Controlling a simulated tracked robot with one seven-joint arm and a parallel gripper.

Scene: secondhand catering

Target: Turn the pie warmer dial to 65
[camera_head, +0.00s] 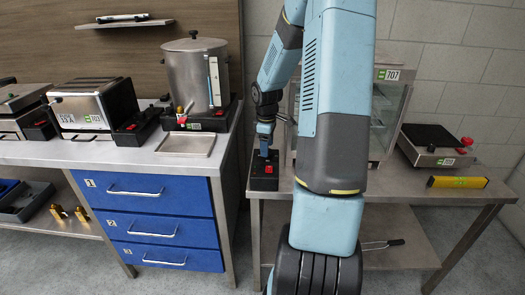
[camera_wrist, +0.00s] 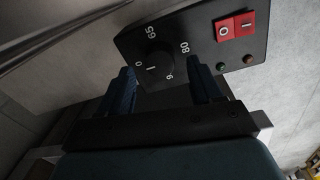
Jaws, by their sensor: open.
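The pie warmer (camera_head: 391,98) is a glass-sided cabinet behind my arm, mostly hidden by it. Its black control box (camera_head: 263,184) stands at the bench's left end. In the wrist view the control panel (camera_wrist: 195,28) shows a round black dial (camera_wrist: 157,72) with labels 0, 65, 80 and a partly hidden one. A short white mark on the dial appears to point toward 0. My gripper (camera_wrist: 160,72) is open, its blue fingers on either side of the dial; I cannot tell whether they touch it. In the head view my gripper (camera_head: 264,143) is just above the box.
A red rocker switch (camera_wrist: 235,25) and two small lamps sit beside the dial. Left are a steel urn (camera_head: 198,70), a shallow tray (camera_head: 186,144) and blue drawers (camera_head: 150,208). Right are a black-topped appliance (camera_head: 428,136) and a yellow level (camera_head: 457,182).

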